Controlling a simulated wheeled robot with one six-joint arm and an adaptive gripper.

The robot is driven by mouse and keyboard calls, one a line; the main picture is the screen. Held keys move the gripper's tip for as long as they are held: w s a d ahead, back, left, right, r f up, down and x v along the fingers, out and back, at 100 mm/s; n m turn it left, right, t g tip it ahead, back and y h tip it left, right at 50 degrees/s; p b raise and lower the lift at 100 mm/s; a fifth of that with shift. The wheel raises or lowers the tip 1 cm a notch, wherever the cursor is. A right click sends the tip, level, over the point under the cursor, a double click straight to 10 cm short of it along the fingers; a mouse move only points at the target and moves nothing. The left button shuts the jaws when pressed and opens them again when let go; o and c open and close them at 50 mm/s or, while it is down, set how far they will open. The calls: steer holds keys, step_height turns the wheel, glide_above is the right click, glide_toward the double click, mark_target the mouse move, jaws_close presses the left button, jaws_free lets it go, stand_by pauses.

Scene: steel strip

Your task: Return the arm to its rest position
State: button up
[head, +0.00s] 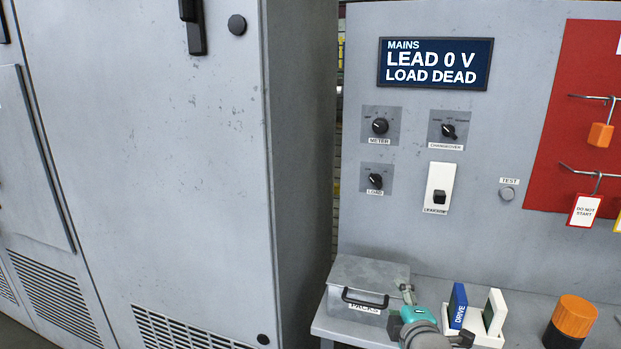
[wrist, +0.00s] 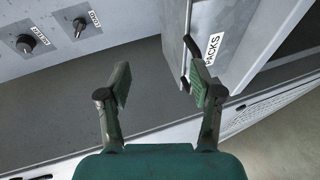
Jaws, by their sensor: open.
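My gripper (wrist: 160,84) is open, with its two green fingers spread and nothing between them. In the head view my gripper (head: 402,302) is at the lower middle, just right of the grey PACKS box (head: 372,270). In the wrist view the PACKS box (wrist: 232,40) is at the upper right. Its dark handle (wrist: 186,58) shows close to the right fingertip; I cannot tell whether they touch. My teal wrist hides part of the bench in the head view.
The bench (head: 470,290) carries a blue DRIVE block (head: 458,306) in a white holder and an orange-and-black cylinder (head: 574,318). Behind stands a panel with knobs and a display (head: 436,64) reading LEAD 0 V, LOAD DEAD. A tall grey cabinet (head: 150,170) fills the left.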

steer(key=s+f+m, duration=0.8)
steer(key=s+f, duration=1.1)
steer(key=s, duration=0.3)
steer(key=s+r+m, duration=0.2)
steer(key=s+m, duration=0.6)
steer(key=s, duration=2)
steer(key=shift+s, duration=0.35)
